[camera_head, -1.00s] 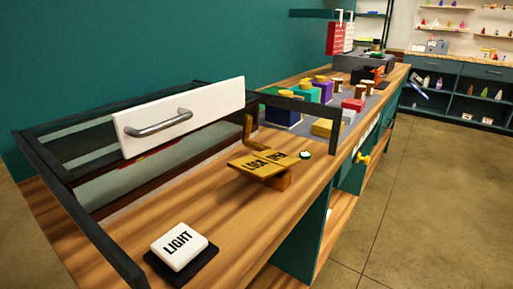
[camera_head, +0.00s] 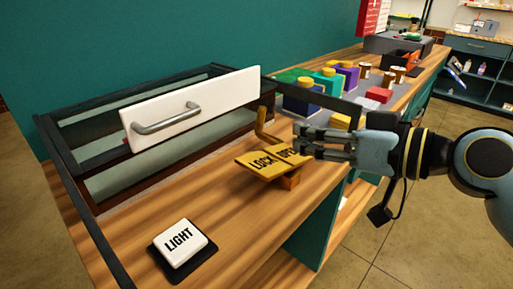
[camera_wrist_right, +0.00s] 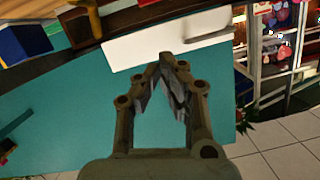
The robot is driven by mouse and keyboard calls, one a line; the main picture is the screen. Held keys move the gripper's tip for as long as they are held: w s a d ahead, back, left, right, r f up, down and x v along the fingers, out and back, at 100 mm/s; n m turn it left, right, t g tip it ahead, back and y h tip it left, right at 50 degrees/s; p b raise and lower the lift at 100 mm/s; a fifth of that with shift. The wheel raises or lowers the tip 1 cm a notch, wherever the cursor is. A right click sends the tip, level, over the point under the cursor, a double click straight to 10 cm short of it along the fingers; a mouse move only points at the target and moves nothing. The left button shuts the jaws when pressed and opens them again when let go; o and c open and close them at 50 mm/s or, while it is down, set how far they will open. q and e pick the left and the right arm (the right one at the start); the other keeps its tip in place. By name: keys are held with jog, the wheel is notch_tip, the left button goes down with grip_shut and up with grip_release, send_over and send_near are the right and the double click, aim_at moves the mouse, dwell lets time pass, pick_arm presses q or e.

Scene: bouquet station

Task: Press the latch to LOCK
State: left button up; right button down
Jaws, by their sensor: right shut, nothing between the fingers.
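The yellow latch plate (camera_head: 265,163) sits on the wooden bench, with its LOCK half on the left and its OPEN half on the right. A yellow upright lever (camera_head: 263,125) rises behind it. My right gripper (camera_head: 300,143) is shut and empty, its fingertips at the right end of the OPEN half and covering part of it. I cannot tell whether they touch it. In the right wrist view my fingers (camera_wrist_right: 167,62) meet at their tips, with a white panel beyond them. My left gripper is not in view.
A white drawer front (camera_head: 190,108) with a grey handle stands behind the latch in a dark frame. A white LIGHT button (camera_head: 179,243) on a black base is at the front left. Coloured boxes and jars (camera_head: 325,85) stand at the back right.

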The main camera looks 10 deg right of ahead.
jog(key=p, duration=0.2)
send_over(254, 170)
jog(key=w+d, duration=0.1)
jog(key=w, duration=0.2)
jog(key=shift+s+d+f, duration=0.15)
jog(key=shift+d+f, duration=0.05)
jog(key=shift+f, duration=0.9)
jog(key=f, duration=0.2)
jog(key=shift+s+a+f, duration=0.15)
jog(key=shift+s+f, duration=0.15)
jog(key=shift+f, duration=0.1)
jog(key=shift+s+a+f, duration=0.1)
jog(key=shift+f, duration=0.6)
jog(key=shift+s+a+f+n+b, duration=0.2)
jog(key=shift+f+n+b, duration=0.1)
jog(key=shift+b, duration=0.45)
jog(key=f+n+b, duration=0.1)
jog(key=b, duration=0.1)
jog(key=n+h+b, duration=0.1)
jog(key=a+f+b, duration=0.1)
jog(key=b, duration=0.1)
jog(key=shift+s+f+n+t+b, duration=0.3)
jog(key=shift+n+t, duration=0.1)
jog(key=shift+a+f+b, duration=0.1)
jog(key=shift+f+b, duration=0.25)
jog(key=shift+b, duration=0.25)
